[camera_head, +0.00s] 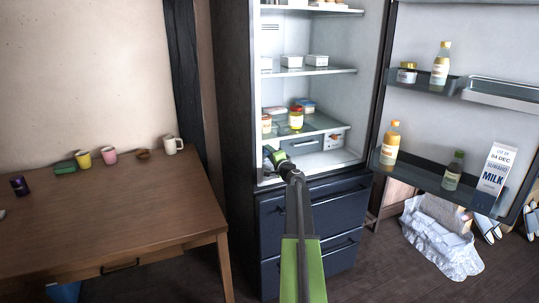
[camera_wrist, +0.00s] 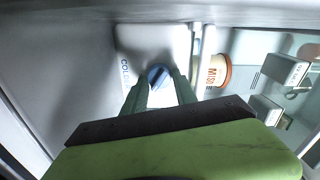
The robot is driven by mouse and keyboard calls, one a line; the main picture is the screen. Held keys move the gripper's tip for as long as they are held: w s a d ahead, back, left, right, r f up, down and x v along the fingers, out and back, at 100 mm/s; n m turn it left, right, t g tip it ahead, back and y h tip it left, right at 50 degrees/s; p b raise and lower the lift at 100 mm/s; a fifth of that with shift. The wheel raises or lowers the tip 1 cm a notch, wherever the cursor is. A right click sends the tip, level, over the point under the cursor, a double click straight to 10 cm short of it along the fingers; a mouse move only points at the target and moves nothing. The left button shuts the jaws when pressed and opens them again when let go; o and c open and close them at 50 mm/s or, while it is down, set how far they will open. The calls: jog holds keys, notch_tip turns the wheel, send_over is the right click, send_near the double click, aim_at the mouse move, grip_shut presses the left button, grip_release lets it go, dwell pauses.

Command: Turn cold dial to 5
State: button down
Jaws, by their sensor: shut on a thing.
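The cold dial (camera_wrist: 158,75) is a small round blue knob with a dark bar across it, on a pale panel in the wrist view. In the head view my gripper (camera_head: 273,157) reaches into the lower left of the open fridge (camera_head: 315,92), and the dial is hidden there.
A tub marked "MISO" (camera_wrist: 218,72) stands close to the right of the dial in the wrist view. A glass shelf (camera_head: 325,124) with jars is above my gripper. The fridge door (camera_head: 430,35), with bottles and a milk carton (camera_head: 494,177), stands open at right.

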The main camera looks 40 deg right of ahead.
jog(key=m, duration=0.5)
jog(key=shift+f+m, duration=0.1)
jog(key=shift+m, duration=0.2)
jog(key=m, duration=0.5)
jog(key=shift+m, duration=0.4)
jog(key=c, duration=1)
grip_release()
jog(key=shift+f, duration=0.1)
jog(key=shift+a, duration=0.1)
jog(key=v, duration=1.7)
jog(key=shift+s, duration=0.2)
